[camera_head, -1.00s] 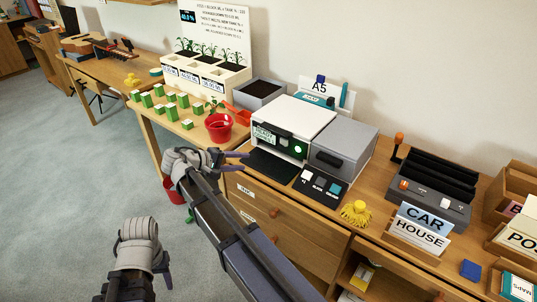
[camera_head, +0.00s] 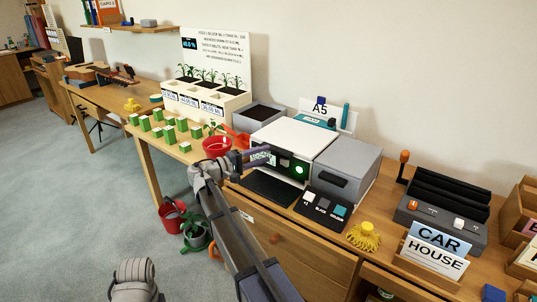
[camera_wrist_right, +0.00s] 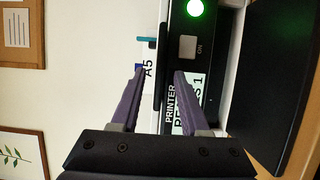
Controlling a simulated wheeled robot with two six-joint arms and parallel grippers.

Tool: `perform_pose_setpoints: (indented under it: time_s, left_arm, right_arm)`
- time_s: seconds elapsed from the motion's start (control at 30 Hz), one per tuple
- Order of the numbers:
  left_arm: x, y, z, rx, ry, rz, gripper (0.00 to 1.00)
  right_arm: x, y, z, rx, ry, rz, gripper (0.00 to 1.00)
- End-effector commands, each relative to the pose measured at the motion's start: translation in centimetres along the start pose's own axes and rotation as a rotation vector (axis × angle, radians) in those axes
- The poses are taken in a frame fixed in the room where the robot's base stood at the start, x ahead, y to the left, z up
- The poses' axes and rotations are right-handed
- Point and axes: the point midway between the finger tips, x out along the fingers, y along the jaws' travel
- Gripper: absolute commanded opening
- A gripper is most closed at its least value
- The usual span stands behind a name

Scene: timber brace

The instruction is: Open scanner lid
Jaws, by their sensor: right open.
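The white printer-scanner stands on the wooden desk with its flat white lid (camera_head: 294,135) lying closed on top. Its black front panel (camera_head: 283,163) has a lit green button and a label. My right gripper (camera_head: 273,154) is open and empty in front of the left part of that panel, near the lid's front edge. In the right wrist view my right gripper (camera_wrist_right: 159,72) has its two purple fingers apart, pointing at the printer's top front edge; I cannot tell whether they touch it. Only my left arm shows at the bottom of the head view; its gripper is out of frame.
A grey box (camera_head: 345,166) adjoins the printer's right side. A button pad (camera_head: 326,205) and yellow pompom (camera_head: 364,236) lie in front. An A5 sign (camera_head: 320,108) stands behind.

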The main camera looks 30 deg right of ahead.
Motion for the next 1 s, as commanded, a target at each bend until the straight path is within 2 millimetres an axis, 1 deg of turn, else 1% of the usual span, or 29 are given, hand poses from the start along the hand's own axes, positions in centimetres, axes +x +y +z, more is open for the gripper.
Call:
perform_pose_setpoints:
  time_s: [0.03,0.1,0.2,0.33,0.57,0.9,0.97,1.0]
  left_arm:
    - [0.0,0.0,0.0,0.000,0.000,0.000,0.50]
    - [0.0,0.0,0.0,0.000,0.000,0.000,0.50]
    - [0.0,0.0,0.0,0.000,0.000,0.000,0.50]
    - [0.0,0.0,0.0,0.000,0.000,0.000,0.50]
    - [0.0,0.0,0.0,0.000,0.000,0.000,0.50]
    - [0.0,0.0,0.0,0.000,0.000,0.000,0.50]
    - [0.0,0.0,0.0,0.000,0.000,0.000,0.50]
    - [0.0,0.0,0.0,0.000,0.000,0.000,0.50]
  right_arm:
    - [0.8,0.0,0.0,0.000,-0.002,0.000,0.45]
    - [1.5,0.0,0.0,0.000,-0.001,0.000,0.45]
    - [2.2,0.0,0.0,0.000,-0.001,-0.001,0.45]
    - [2.7,0.0,0.0,0.000,0.000,-0.001,0.45]
    - [2.7,0.0,0.0,0.000,0.000,-0.001,0.45]
    - [2.7,0.0,0.0,0.000,0.000,-0.001,0.08]
    - [2.7,0.0,0.0,0.000,0.000,-0.001,0.01]
    - [2.7,0.0,0.0,0.000,0.000,-0.001,0.00]
